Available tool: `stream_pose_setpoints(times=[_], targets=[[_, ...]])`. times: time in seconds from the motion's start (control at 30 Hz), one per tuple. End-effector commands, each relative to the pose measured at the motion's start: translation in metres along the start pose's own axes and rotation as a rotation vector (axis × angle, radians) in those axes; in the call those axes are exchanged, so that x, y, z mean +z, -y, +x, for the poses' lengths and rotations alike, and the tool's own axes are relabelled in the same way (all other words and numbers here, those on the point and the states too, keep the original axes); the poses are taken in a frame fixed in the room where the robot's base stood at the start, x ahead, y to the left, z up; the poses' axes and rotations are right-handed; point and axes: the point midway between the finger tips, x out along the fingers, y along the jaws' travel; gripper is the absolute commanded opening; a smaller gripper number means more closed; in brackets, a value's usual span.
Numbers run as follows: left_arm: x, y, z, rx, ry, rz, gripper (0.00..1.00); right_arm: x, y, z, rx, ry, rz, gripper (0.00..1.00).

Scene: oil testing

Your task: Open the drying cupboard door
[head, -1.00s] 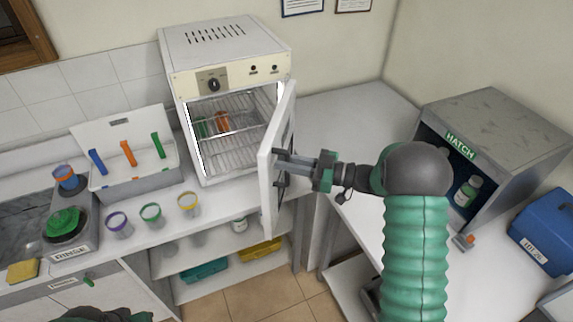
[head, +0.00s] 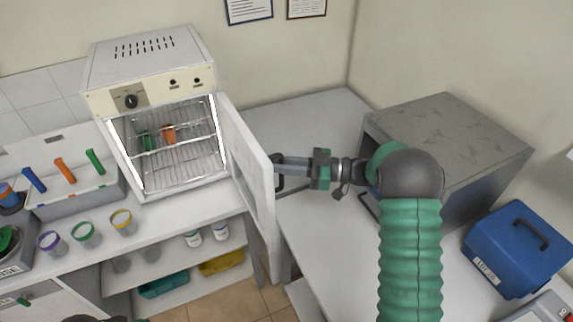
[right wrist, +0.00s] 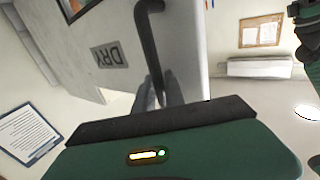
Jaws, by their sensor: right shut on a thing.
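The drying cupboard (head: 150,75) is a white cabinet with a cream control panel at the left of the head view. Its door (head: 253,180) stands wide open, swung out to the right. The wire shelves inside are in plain sight, with a green and an orange item (head: 168,133) on one. My right gripper (head: 281,171) is shut on the dark door handle (head: 279,184) on the door's outer face. In the right wrist view, the fingers (right wrist: 158,98) are at the handle (right wrist: 149,45), beside the DRY label (right wrist: 109,54).
A rack with coloured handles (head: 75,192) and several coloured-rim cups (head: 84,232) stand on the left counter. A grey box (head: 460,140) and a blue case (head: 517,250) are on the right counter. The counter behind the door (head: 300,115) is clear.

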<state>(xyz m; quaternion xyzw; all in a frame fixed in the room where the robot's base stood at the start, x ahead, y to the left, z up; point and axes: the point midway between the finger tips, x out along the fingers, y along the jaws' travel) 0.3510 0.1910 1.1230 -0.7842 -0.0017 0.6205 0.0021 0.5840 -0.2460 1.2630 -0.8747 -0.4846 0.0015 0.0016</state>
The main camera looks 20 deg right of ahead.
Motion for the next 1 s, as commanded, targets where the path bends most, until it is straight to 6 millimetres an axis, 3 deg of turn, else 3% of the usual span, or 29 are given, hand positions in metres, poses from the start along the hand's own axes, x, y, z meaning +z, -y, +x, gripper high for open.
stream_pose_setpoints(times=[0.47, 0.5, 0.63, 1.0], targets=[[0.0, 0.0, 0.0, 0.0, 0.0, 0.0, 0.36, -0.001, -0.005, -0.003, 0.005, -0.006, 0.001, 0.0], [0.0, 0.0, 0.0, 0.0, 0.0, 0.0, 0.36, -0.001, -0.005, -0.004, 0.005, -0.006, 0.001, 0.2], [0.0, 0.0, 0.0, 0.0, 0.0, 0.0, 0.36, 0.0, -0.005, -0.004, 0.004, -0.006, 0.001, 0.36], [0.001, 0.0, 0.003, 0.0, 0.0, 0.0, 0.36, 0.001, -0.004, -0.012, 0.005, -0.007, -0.001, 0.36]])
